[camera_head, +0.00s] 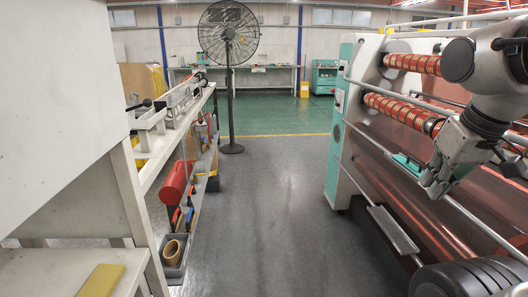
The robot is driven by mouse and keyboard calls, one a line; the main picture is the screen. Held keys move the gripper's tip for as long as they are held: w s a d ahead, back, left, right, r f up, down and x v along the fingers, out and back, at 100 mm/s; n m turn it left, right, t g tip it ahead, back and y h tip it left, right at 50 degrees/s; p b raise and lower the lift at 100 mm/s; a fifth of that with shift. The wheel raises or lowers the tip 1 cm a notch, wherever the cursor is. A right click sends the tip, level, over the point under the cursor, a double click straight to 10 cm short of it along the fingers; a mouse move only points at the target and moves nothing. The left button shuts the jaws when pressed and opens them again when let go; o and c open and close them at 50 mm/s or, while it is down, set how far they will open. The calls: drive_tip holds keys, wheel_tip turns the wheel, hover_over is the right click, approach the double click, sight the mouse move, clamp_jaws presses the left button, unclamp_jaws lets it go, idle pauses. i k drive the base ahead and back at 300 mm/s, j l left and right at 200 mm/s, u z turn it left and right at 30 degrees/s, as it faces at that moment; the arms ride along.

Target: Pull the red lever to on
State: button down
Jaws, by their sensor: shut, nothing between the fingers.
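My gripper (436,186) is at the right of the head view, in front of the rewinding machine (345,93). It points down and to the left, with its fingers together and nothing visible between them. A teal part (407,163) lies just left of the fingertips, along a metal bar of the machine. I cannot tell whether the fingers touch it. I cannot make out a red lever in this view. It may be hidden behind my arm or too small to tell.
Red tape rolls (402,109) sit on the machine's shafts. Long metal bars (420,101) run across its front near my arm. A shelf rack with a red cylinder (175,183) stands at the left. A fan (229,90) stands farther back. The grey floor (262,220) between is clear.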

sight(338, 104)
drive_tip(key=i, duration=2.3)
drive_tip(key=i+z, duration=0.1)
drive_tip(key=i, duration=0.45)
drive_tip(key=i+j+z, duration=0.15)
drive_tip(key=i, duration=0.4)
drive_tip(key=i+j+z, duration=0.1)
drive_tip(key=i, duration=0.4)
drive_tip(key=i+z, duration=0.1)
drive_tip(key=z, duration=0.2)
